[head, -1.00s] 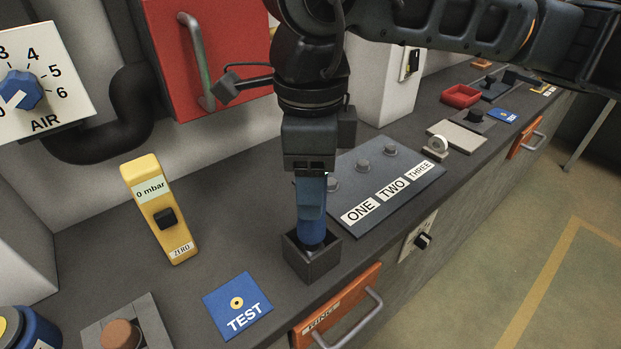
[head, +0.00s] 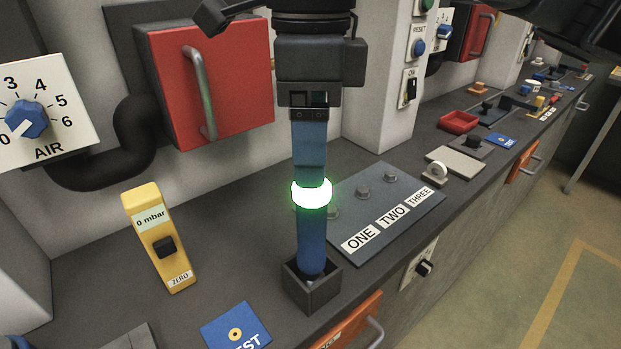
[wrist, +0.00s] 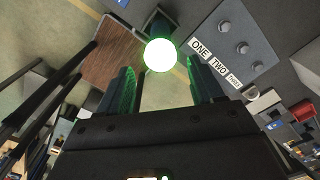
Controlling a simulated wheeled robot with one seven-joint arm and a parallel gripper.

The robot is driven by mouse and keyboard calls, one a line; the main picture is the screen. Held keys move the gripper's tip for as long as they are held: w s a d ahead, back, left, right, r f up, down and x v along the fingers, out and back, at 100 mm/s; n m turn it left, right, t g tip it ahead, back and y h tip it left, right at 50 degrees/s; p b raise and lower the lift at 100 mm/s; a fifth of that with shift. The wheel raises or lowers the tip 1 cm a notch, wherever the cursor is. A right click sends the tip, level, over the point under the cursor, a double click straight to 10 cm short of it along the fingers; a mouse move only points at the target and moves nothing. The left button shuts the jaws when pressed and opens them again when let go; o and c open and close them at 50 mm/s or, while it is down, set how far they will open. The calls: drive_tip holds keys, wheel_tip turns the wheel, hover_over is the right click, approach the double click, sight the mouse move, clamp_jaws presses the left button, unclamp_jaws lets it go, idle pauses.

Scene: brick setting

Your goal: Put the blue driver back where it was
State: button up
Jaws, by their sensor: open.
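The blue driver (head: 312,245) stands upright with its lower end in a small dark square holder (head: 320,292) at the bench's front edge. A glowing green-white ring (head: 312,194) shows at its top, and its glare shows in the wrist view (wrist: 160,55). My gripper (head: 310,178) is directly above the driver, pointing down, with its blue fingers ending at about the ring. In the wrist view the fingers are spread apart with nothing between them, and the ring lies beyond the tips. The driver's tip is hidden inside the holder.
A yellow gauge (head: 160,240) stands to the left, and a blue TEST card (head: 235,328) lies in front. A ONE TWO THREE panel (head: 385,210) with knobs is to the right. A red box (head: 205,85) with a handle is on the wall behind.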

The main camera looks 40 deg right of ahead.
drive_tip(key=shift+r, duration=1.25)
